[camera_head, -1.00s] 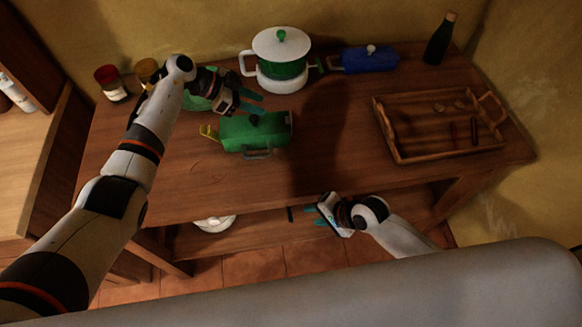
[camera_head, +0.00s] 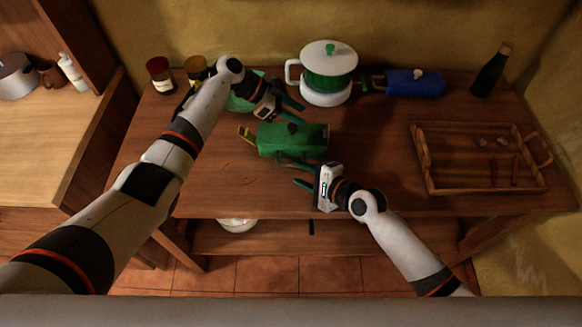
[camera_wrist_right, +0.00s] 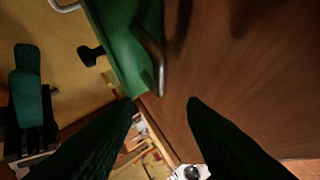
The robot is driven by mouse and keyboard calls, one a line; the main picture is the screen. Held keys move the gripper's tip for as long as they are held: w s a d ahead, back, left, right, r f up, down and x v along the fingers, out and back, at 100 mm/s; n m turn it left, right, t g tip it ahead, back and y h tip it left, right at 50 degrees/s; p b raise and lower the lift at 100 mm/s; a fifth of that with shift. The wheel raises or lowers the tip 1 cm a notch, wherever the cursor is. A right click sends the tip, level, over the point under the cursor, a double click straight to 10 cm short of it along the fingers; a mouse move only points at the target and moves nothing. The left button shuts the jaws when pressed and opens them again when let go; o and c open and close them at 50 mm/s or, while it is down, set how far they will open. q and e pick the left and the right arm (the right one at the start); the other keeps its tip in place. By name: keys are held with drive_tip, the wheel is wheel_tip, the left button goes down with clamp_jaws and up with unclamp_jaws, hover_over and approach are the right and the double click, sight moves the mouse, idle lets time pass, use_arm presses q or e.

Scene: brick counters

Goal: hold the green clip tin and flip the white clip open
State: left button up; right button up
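The green clip tin (camera_head: 292,139) lies on the wooden table, with a black knob on top and a yellow piece at its left end. A greyish loop (camera_wrist_right: 152,58), perhaps the white clip, is on its near side; I cannot tell whether it is open. My left gripper (camera_head: 288,109) is open just behind and above the tin, apparently not holding it. A teal finger of it also shows in the right wrist view (camera_wrist_right: 26,98). My right gripper (camera_head: 302,176) is open and empty just in front of the tin, its fingers pointing toward the loop side.
A white and green lidded pot (camera_head: 327,82) stands behind the tin, with a blue box (camera_head: 413,84) right of it. A dark bottle (camera_head: 490,72) stands at the back right. A wooden tray (camera_head: 432,184) fills the right side. Jars (camera_head: 160,76) stand at the back left.

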sight(285, 166)
drive_tip(key=x, duration=0.6)
